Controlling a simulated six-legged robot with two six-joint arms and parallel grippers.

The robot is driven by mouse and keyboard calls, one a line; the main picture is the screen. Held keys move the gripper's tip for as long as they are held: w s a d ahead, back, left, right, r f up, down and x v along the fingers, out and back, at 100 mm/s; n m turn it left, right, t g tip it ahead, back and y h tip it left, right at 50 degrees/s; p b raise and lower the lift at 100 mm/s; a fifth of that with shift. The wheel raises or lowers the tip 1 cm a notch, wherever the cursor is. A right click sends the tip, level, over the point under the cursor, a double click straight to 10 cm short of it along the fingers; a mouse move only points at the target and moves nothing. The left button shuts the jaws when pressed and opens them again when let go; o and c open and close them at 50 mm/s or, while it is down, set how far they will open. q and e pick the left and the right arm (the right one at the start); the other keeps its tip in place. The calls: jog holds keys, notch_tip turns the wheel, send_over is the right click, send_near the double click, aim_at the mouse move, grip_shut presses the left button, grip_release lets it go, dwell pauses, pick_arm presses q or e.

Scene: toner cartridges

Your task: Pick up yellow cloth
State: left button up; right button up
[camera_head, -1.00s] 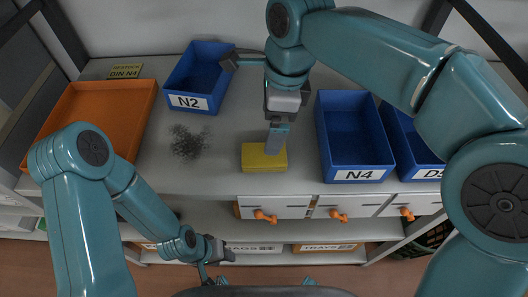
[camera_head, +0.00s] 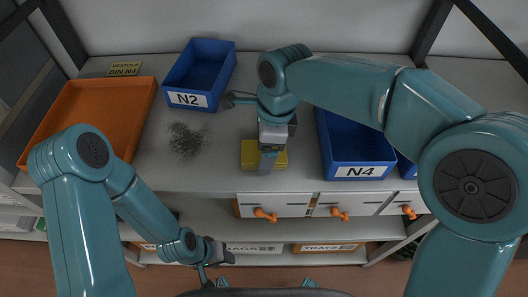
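The yellow cloth (camera_head: 248,154) is a small block-like pad lying on the grey shelf top near its front edge, left of the N4 bin. My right gripper (camera_head: 267,168) reaches down over the cloth and covers its middle. Its fingers look edge-on, so I cannot tell whether they are open or shut, or whether they touch the cloth. My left gripper (camera_head: 212,262) is low at the front, below the shelf edge and away from the cloth; its finger opening is unclear.
A blue N2 bin (camera_head: 187,99), a blue N4 bin (camera_head: 358,171) and an orange tray (camera_head: 72,95) stand on the shelf. Dark debris (camera_head: 187,139) lies left of the cloth. White drawers with orange knobs (camera_head: 265,215) are below the front edge.

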jog(key=c, duration=0.6)
notch_tip(320, 180, up, 10)
jog(key=shift+r+p, duration=0.1)
jog(key=shift+p, duration=0.75)
jog(key=shift+c, duration=0.2)
jog(key=shift+o, duration=0.8)
jog(key=shift+c, duration=0.4)
jog(key=shift+n, duration=0.3)
